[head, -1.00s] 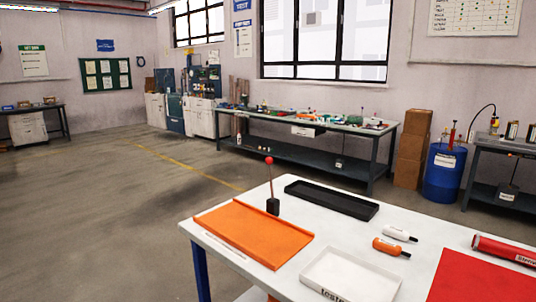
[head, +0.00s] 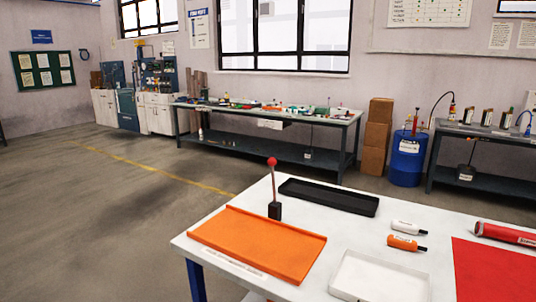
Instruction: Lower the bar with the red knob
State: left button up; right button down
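The bar (head: 274,182) is a thin upright rod with a red knob (head: 272,161) on its top end. It rises from a small black block (head: 275,211) at the back left of the white table (head: 349,228). The bar stands nearly vertical, just behind the orange tray (head: 262,244) and left of the black tray (head: 328,196). Neither of my grippers shows in the head view.
A white tray (head: 381,274), a white bottle (head: 408,226), an orange bottle (head: 405,242), a red tube (head: 504,233) and a red mat (head: 492,270) are on the table. Open floor (head: 75,225) lies to the left. A long bench (head: 265,116) stands behind.

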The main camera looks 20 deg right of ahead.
aim_at(272, 161)
jog(key=i+j, duration=0.6)
jog(key=j, duration=0.2)
jog(key=i+j, duration=0.25)
jog(key=j, duration=0.15)
jog(key=z, duration=0.05)
